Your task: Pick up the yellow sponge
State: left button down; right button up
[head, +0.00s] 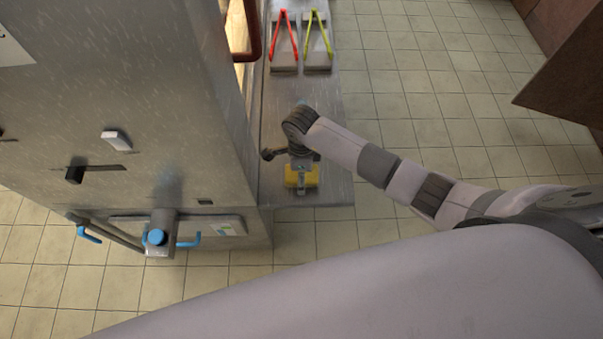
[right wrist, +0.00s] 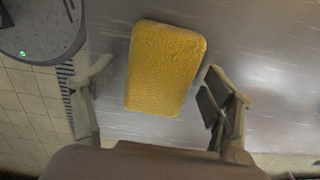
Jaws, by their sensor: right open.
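The yellow sponge (head: 311,176) lies on the metal shelf (head: 341,130), near its front end. In the head view my right gripper (head: 301,180) is over the sponge and hides part of it. In the right wrist view the whole top of the sponge (right wrist: 165,68) shows, slightly tilted, between the two spread fingers of my right gripper (right wrist: 156,74). Both fingers look apart from the sponge, with a wider gap at the left finger. I cannot tell the exact height of the fingers above the shelf. My left gripper does not show.
Red tongs (head: 284,36) and yellow-green tongs (head: 318,36) lie on trays farther back on the shelf. A tall metal unit (head: 120,90) with blue-tipped handles stands directly left of the shelf. Tiled floor (head: 430,90) is clear to the right; a brown panel (head: 570,80) is at the far right.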

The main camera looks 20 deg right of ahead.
jog(key=c, duration=1.3)
